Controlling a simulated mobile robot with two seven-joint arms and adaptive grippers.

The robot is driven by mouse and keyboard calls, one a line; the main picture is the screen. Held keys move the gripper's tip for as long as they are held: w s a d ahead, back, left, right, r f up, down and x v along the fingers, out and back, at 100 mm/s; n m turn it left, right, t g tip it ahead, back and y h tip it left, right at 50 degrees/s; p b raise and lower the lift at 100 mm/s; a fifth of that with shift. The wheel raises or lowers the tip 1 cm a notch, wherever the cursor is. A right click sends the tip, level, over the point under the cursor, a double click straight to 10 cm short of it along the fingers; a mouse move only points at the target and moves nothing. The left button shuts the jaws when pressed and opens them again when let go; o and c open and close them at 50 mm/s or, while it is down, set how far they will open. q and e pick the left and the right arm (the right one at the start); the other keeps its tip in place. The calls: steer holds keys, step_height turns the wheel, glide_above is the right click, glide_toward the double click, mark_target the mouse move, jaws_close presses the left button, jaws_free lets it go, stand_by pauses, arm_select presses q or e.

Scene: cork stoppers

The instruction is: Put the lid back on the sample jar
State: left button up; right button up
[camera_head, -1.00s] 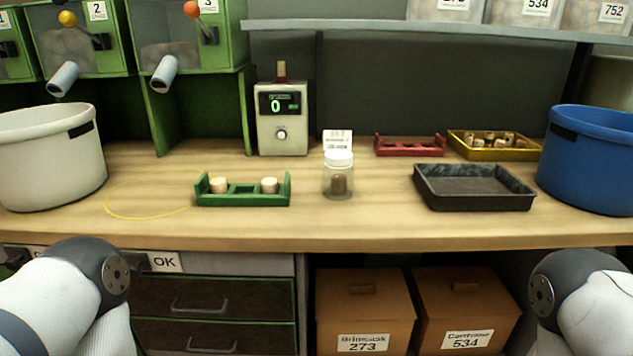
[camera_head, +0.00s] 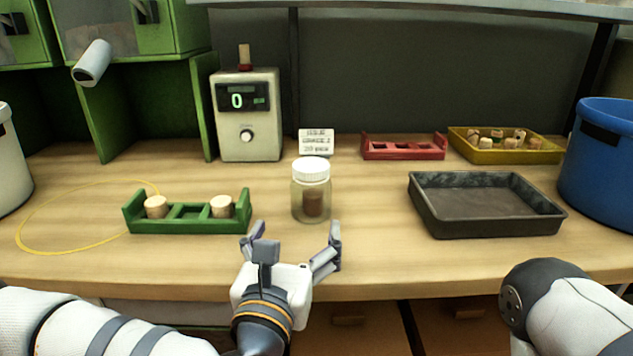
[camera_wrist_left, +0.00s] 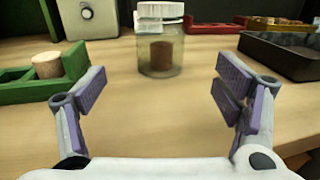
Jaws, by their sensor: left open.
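The sample jar (camera_head: 311,202) is a clear jar standing upright on the bench, with a brown cork-like piece inside. A white lid (camera_head: 311,170) sits on top of its mouth; I cannot tell if it is screwed tight. My left gripper (camera_head: 294,236) is open and empty, just in front of the jar and apart from it. In the left wrist view the jar (camera_wrist_left: 160,57) stands ahead, between the spread fingers (camera_wrist_left: 160,88), with its lid (camera_wrist_left: 160,10) at the top edge. My right gripper is out of view; only part of the right arm shows.
A green rack (camera_head: 185,226) with two corks stands left of the jar. A grey meter (camera_head: 249,147) and a small sign (camera_head: 316,142) stand behind. To the right are a black tray (camera_head: 486,222), a red rack (camera_head: 403,153), a yellow tray (camera_head: 545,155) of corks and a blue bin (camera_head: 605,165).

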mark_target(307, 202)
arm_select(q)
steer(key=shift+s, duration=0.1)
steer(key=w, duration=0.3)
steer(key=w+d, duration=0.1)
steer(key=w, duration=0.2)
steer(key=shift+w+d, duration=0.1)
steer(key=w, duration=0.3)
steer(key=w+d, duration=0.1)
steer(key=w, duration=0.1)
steer(key=shift+w, duration=0.3)
